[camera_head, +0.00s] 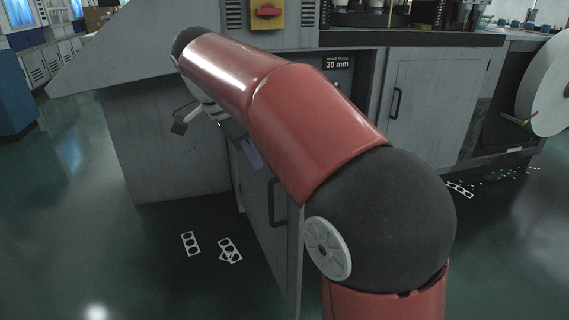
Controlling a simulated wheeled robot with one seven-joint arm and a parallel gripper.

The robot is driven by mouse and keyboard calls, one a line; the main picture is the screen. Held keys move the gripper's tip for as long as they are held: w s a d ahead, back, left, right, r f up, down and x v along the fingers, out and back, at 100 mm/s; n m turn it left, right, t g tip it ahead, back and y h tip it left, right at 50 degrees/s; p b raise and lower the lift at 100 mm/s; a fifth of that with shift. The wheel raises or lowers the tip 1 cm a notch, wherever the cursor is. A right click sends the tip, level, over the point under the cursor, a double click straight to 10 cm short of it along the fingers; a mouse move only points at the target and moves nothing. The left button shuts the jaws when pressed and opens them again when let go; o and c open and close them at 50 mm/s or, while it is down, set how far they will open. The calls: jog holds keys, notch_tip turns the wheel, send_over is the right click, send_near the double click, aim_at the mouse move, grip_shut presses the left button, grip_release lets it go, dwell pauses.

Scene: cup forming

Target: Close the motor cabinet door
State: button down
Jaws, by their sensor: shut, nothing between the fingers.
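The motor cabinet door (259,213) is a grey panel with a dark bar handle (276,202). It stands open, swung out from the machine toward me, with its lower corner near the floor. My red arm crosses in front of its top and right side and hides part of it and much of the cabinet opening. My gripper (180,125) is shut and empty, to the left of the door's upper part, with a gap showing between them. The arm hides part of the gripper's body.
A second grey cabinet door (436,97) is shut at the right. A large pale reel (545,88) stands at the far right. Punched metal scraps (190,243) lie on the green floor. A grey side panel (165,145) stands behind my gripper. Floor at the left is clear.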

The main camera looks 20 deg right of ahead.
jog(key=w+d+f+m+b, duration=0.1)
jog(key=d+f+b, duration=0.1)
jog(key=d+f, duration=0.5)
jog(key=shift+w+f, duration=0.35)
jog(key=shift+f, duration=0.45)
